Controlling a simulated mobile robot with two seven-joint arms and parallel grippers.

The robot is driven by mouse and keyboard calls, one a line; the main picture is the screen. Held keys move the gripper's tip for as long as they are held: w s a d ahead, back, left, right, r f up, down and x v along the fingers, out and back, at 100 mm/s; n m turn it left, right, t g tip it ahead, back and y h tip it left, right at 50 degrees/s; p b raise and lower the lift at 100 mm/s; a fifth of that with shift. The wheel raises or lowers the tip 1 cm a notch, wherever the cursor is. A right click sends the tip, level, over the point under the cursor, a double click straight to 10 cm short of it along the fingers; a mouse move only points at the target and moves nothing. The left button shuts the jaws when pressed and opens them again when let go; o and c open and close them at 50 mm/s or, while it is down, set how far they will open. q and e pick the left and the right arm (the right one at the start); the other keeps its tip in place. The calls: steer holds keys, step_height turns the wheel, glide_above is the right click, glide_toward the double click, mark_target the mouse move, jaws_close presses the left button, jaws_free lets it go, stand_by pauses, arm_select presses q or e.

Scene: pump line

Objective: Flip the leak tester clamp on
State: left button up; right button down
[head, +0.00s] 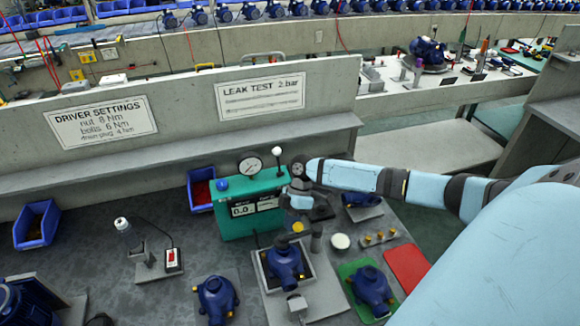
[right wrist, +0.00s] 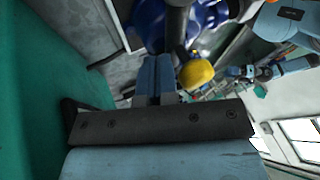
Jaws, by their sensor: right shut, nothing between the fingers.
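The green leak tester (head: 238,222) stands on the table with a round gauge, a digital display and an upright lever with a white ball knob (head: 277,151). A blue pump (head: 285,262) sits in the fixture in front of it. A yellow cap (head: 298,227) and a dark post (head: 316,240) are beside the pump; which part is the clamp is unclear. My right gripper (head: 297,208) points down beside the tester, its fingers together and empty. In the right wrist view, the fingers (right wrist: 155,75) are close to the yellow cap (right wrist: 196,74); contact is unclear. My left gripper is out of view.
The tester's wall (right wrist: 45,110) is close on the left in the right wrist view. Another pump lies on a green mat (head: 350,270), with a red mat (head: 406,268) to its right. Blue bins (head: 36,225) stand at the left and back.

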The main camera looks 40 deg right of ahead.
steer(key=shift+s+a+n+p, duration=0.3)
steer(key=shift+s+a+p, duration=0.1)
steer(key=shift+s+p, duration=0.1)
steer(key=shift+a, duration=0.1)
stand_by(0.3)
steer(key=b+v, duration=0.1)
steer(key=v, duration=1.3)
steer(key=shift+w+a, duration=0.1)
